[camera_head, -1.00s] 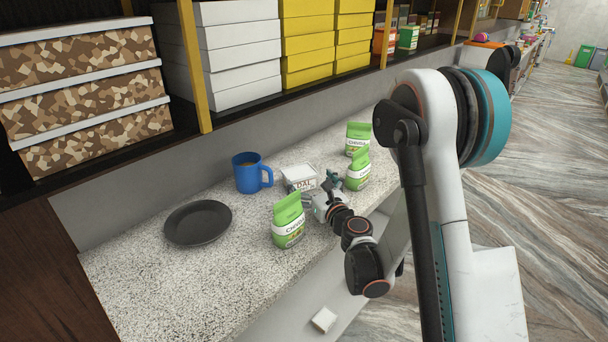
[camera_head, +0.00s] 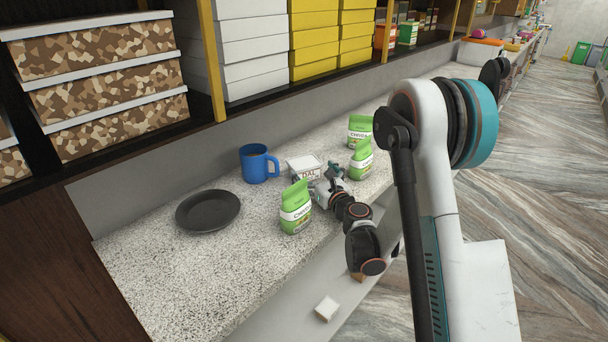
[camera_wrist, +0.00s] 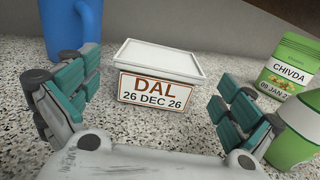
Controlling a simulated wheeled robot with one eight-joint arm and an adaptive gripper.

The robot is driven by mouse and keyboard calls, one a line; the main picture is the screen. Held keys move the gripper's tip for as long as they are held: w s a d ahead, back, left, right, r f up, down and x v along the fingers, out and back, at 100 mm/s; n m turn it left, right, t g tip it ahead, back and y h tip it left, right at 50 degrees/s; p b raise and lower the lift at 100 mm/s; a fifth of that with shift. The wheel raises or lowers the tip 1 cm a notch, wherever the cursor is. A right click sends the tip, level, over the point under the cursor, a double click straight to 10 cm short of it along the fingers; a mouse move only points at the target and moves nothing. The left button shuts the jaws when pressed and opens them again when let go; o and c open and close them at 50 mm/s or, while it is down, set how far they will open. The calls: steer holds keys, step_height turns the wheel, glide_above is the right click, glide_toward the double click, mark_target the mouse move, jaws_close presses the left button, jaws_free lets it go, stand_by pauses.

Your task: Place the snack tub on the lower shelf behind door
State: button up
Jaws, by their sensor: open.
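The snack tub (camera_wrist: 158,76) is a white lidded box with a label reading DAL, 26 DEC 26. It stands upright on the speckled counter. In the head view the tub (camera_head: 303,165) is partly hidden by my gripper (camera_head: 335,178). In the wrist view my gripper (camera_wrist: 150,112) is open, with teal-padded fingers left and right of the tub, nearer the camera, and nothing held. A small white knob (camera_head: 326,308) shows on the light front below the counter; I cannot tell whether it belongs to the door. The lower shelf is not visible.
A blue mug (camera_head: 256,163) stands left of the tub. Green chivda packets stand in front (camera_head: 296,208), right (camera_head: 362,160) and behind (camera_head: 359,130). A dark plate (camera_head: 208,210) lies at left. The counter (camera_head: 160,285) is clear in front of it. Stacked boxes fill shelves above.

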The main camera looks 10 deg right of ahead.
mark_target(299, 157)
steer(key=shift+b+x, duration=0.75)
steer(key=shift+x, duration=2.1)
steer(key=shift+r, duration=0.1)
steer(key=shift+c, duration=0.6)
steer(key=c, duration=1.1)
steer(key=shift+o, duration=0.2)
steer(key=shift+r, duration=0.1)
